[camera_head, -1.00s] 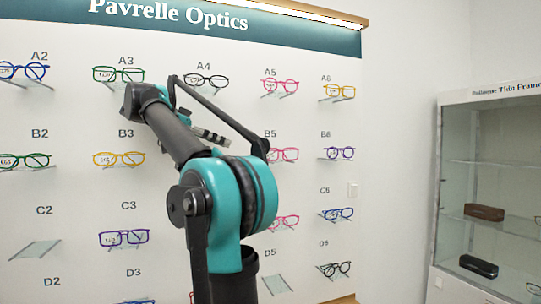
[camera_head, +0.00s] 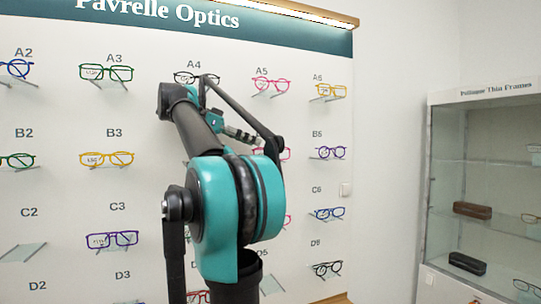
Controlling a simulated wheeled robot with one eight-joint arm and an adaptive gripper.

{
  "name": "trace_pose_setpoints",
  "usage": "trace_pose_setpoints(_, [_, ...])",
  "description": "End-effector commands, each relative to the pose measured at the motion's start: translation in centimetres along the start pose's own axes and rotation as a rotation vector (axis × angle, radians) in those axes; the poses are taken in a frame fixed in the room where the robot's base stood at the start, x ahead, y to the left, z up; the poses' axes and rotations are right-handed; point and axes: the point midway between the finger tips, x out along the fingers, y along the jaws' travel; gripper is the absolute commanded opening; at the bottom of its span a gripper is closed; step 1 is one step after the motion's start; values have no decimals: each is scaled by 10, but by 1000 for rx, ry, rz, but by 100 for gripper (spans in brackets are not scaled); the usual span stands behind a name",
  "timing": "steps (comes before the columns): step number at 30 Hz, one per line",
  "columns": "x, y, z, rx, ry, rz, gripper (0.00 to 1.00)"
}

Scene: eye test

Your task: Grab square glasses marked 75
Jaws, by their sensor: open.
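Spectacle frames with small lens marks sit on clear shelves on the white wall panel. The marks are too small to read surely, so I cannot tell which pair says 75. Squarish pairs include green glasses (camera_head: 106,73) under A3, purple glasses (camera_head: 112,240) under C3 and yellow glasses (camera_head: 331,91) under A6. Yellow glasses (camera_head: 106,159) under B3 look rounder. My gripper (camera_head: 243,136) shows small and partly hidden behind my own arm, right of the B3 column. It is open, and I see nothing held in it.
My arm covers much of the A4 column and parts of the A5 column. An empty shelf (camera_head: 23,253) is under C2. A glass cabinet (camera_head: 490,97) with dark cases (camera_head: 467,263) stands at the right.

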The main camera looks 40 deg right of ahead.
Motion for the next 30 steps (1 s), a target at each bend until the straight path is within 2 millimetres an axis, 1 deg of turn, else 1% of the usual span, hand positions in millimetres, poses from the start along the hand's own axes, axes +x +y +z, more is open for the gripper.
trace_pose_setpoints(5, [19, 1, 0, 2, 0, 3, 53])
trace_pose_setpoints(9, [39, 1, 0, 2, 0, 3, 53])
trace_pose_setpoints(11, [45, 0, 0, 1, 0, 2, 53])
trace_pose_setpoints(13, [48, 0, 0, 1, 0, 1, 53])
trace_pose_setpoints(18, [48, 0, 0, 0, 0, 0, 53])
trace_pose_setpoints(20, [48, 0, 0, 0, 0, 0, 47])
trace_pose_setpoints(29, [47, 0, 0, 0, 0, 0, 10])
trace_pose_setpoints(30, [47, 0, 0, 0, 0, 0, 10])
